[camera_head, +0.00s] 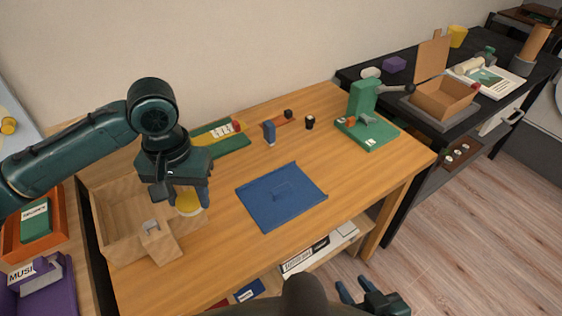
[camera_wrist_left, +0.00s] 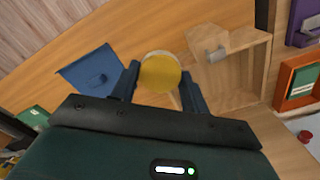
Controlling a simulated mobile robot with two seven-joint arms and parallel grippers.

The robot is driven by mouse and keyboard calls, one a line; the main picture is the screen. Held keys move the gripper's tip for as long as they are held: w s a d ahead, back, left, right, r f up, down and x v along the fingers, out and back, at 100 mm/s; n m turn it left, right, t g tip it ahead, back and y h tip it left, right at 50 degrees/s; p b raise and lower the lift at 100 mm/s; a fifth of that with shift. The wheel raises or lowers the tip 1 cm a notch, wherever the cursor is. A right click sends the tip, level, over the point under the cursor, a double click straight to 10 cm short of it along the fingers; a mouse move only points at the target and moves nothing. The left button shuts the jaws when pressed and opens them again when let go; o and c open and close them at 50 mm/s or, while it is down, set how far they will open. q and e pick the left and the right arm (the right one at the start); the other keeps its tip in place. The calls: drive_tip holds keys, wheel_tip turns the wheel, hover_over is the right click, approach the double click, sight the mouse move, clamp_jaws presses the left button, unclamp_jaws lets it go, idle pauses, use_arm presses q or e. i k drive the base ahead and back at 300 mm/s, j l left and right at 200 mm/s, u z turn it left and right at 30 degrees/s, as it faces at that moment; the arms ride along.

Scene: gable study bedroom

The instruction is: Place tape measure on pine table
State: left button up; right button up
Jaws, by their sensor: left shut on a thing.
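My left gripper (camera_head: 192,199) is shut on a round yellow thing, which I take to be the tape measure (camera_head: 188,206). In the left wrist view the yellow disc (camera_wrist_left: 160,72) sits between the two blue fingers. The pine table (camera_head: 222,231) lies below it. I cannot tell whether the tape measure touches the tabletop. My right gripper (camera_head: 357,289) is at the bottom edge, low in front of the table, with its fingers apart and nothing visible between them.
An open wooden box (camera_head: 117,217) stands left of my left gripper. A blue mat (camera_head: 280,196) lies to its right. A green tray (camera_head: 222,137), a small blue thing (camera_head: 269,132) and a green stand (camera_head: 365,101) are farther back. Bare wood shows around the mat.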

sight(349, 173)
drive_tip(key=l+z, duration=0.1)
drive_tip(key=z, duration=0.25)
drive_tip(key=l+z, duration=0.1)
drive_tip(key=z, duration=0.2)
drive_tip(key=i+z, duration=0.1)
drive_tip(key=z, duration=0.25)
drive_tip(key=i+l, duration=0.35)
